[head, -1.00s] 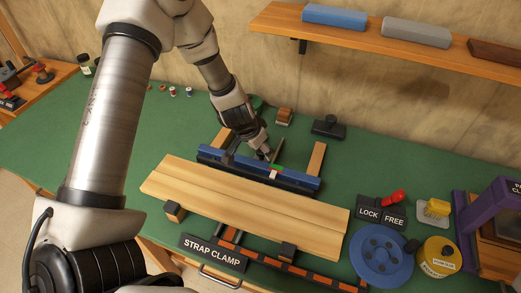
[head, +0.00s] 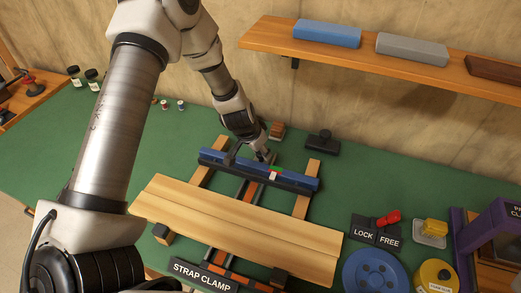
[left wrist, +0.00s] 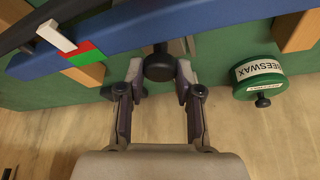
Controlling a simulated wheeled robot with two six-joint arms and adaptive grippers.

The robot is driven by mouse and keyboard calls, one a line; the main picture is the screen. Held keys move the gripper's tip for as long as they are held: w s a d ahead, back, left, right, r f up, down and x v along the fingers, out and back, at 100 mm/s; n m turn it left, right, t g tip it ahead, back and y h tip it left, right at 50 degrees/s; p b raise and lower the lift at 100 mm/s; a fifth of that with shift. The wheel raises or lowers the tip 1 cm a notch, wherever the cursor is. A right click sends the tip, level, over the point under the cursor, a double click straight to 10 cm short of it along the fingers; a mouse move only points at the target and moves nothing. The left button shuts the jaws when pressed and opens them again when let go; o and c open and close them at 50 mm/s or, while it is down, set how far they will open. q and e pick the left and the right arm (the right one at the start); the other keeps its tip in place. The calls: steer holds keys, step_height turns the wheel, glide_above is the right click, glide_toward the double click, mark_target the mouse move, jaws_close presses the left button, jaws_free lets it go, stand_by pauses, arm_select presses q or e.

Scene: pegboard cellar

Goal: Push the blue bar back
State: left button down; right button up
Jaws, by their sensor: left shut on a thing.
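The long blue bar (head: 299,180) lies across the two wooden rails of the strap clamp (head: 203,275), behind two pale planks (head: 225,222). A clear gap shows between bar and planks. My left gripper (head: 263,157) is at the back of the bar. In the left wrist view the bar (left wrist: 200,22) runs across the top, and my left gripper (left wrist: 160,82) is shut on its dark round knob (left wrist: 159,65). A red-and-green mark (left wrist: 83,54) sits on the bar with a white pointer (left wrist: 55,37) by its red end. My right gripper is out of view.
A LOCK/FREE plate (head: 376,233) has a red lever (head: 388,219) toward its FREE side. A green beeswax tin (left wrist: 261,77) stands beside my gripper. A dark stamp-like block (head: 323,143) stands behind the bar.

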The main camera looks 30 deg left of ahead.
arm_select(q)
steer(key=c, duration=0.8)
jaws_free()
steer(key=shift+r, duration=0.15)
steer(key=v, duration=1.1)
steer(key=shift+s+r, duration=0.2)
steer(key=shift+r, duration=0.15)
steer(key=shift+a, duration=0.15)
